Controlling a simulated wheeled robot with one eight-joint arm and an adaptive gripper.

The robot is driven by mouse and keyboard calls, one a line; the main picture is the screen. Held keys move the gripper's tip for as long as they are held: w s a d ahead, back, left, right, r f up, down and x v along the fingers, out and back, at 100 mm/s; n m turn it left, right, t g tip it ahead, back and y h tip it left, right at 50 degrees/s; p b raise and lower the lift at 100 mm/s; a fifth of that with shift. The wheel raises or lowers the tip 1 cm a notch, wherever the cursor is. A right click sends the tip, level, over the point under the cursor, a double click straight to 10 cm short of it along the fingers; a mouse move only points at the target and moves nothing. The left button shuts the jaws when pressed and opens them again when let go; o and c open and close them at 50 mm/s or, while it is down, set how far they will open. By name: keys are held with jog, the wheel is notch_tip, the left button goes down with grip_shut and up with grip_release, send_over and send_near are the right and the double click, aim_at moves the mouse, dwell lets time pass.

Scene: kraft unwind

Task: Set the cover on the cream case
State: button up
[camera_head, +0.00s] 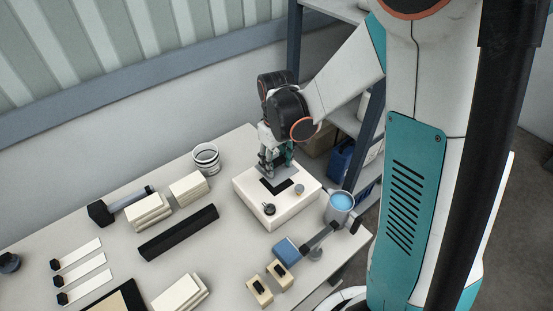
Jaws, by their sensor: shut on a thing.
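The cream case (291,214) stands on the table at the back right, a low box with a dark rectangular opening in its top. My gripper (272,170) points down over the far part of the case and is shut on a small grey cover (287,173). The cover is at or just above the case top, at the far side of the dark opening, which still shows in front of it. I cannot tell whether the cover touches the case. My fingertips are small and partly hidden in this view.
A dark knob (268,209) and a grey knob (299,188) stand on the case top. A mug with blue contents (340,203) is close on its right, a blue block (286,251) in front. A black bar (178,233), cream blocks (149,211) and a striped cup (206,156) lie left.

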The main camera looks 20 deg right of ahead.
aim_at(277, 168)
jog(key=shift+f+b, duration=1.25)
jog(key=shift+f, duration=0.5)
jog(key=shift+f+b, duration=1.05)
jog(key=shift+b, duration=0.25)
dwell(1.5)
jog(key=o, duration=1.1)
jog(key=shift+o, duration=0.2)
jog(key=shift+r, duration=0.15)
notch_tip(277, 168, up, 12)
jog(key=shift+f, duration=0.1)
jog(key=s+r+m+t+b, duration=0.2)
jog(key=s+t, duration=0.5)
jog(key=s, duration=0.8)
jog(key=shift+r+m+b, duration=0.25)
jog(key=shift+m+b, duration=0.4)
jog(key=shift+m, duration=0.15)
